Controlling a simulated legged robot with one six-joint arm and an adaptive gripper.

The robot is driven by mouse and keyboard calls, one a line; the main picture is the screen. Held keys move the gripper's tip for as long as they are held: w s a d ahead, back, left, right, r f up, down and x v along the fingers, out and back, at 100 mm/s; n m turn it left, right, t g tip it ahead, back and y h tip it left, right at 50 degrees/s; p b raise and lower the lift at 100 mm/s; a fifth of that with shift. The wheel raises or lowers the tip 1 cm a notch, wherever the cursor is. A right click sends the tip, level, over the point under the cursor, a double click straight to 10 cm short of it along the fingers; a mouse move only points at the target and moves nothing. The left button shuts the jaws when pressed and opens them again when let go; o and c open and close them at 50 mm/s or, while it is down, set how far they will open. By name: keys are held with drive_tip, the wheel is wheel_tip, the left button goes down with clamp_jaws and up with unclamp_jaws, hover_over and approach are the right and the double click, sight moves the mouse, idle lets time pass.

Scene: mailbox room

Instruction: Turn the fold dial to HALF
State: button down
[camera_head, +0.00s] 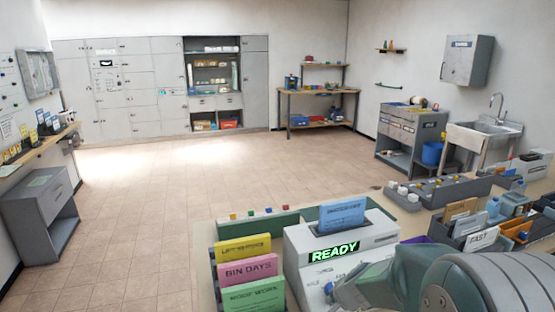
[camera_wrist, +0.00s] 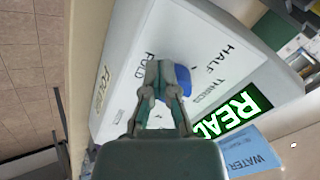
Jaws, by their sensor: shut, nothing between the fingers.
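The folding machine (camera_head: 300,245) is a pale grey box on the counter with a lit green READY display (camera_head: 334,248). It also fills much of the wrist view (camera_wrist: 135,45), with the printed words FOLD, HALF and THIRDS around the dial. The fold dial is a blue knob (camera_wrist: 182,80), partly hidden behind my fingers; its pointer is covered, so I cannot tell its setting. In the head view the dial (camera_head: 328,289) is small at the machine's front. My gripper (camera_wrist: 160,72) is shut and empty, its fingertips at the knob's left side; contact is unclear.
A blue sheet (camera_head: 342,213) stands in the machine's top. Yellow, pink and green paper stacks (camera_head: 247,268) stand at its left. A grey organiser (camera_head: 440,190) with several small items lies behind at the right. The tiled floor (camera_head: 190,180) beyond is open.

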drive_tip(key=shift+s+a+f, duration=0.1)
drive_tip(key=shift+s, duration=0.1)
drive_tip(key=v, duration=0.6)
idle(0.4)
drive_tip(key=shift+a, duration=0.1)
drive_tip(key=shift+w+a+f, duration=0.45)
drive_tip(key=shift+w+f, duration=0.15)
drive_tip(key=shift+w, duration=0.2)
drive_tip(key=shift+w+a+f, duration=0.5)
drive_tip(key=shift+w+f, duration=0.1)
drive_tip(key=shift+w, duration=0.2)
drive_tip(key=shift+w+a+f, duration=0.45)
drive_tip(key=shift+w+f, duration=0.15)
drive_tip(key=shift+w, duration=0.2)
drive_tip(key=shift+w+d, duration=0.1)
drive_tip(key=shift+d, duration=0.1)
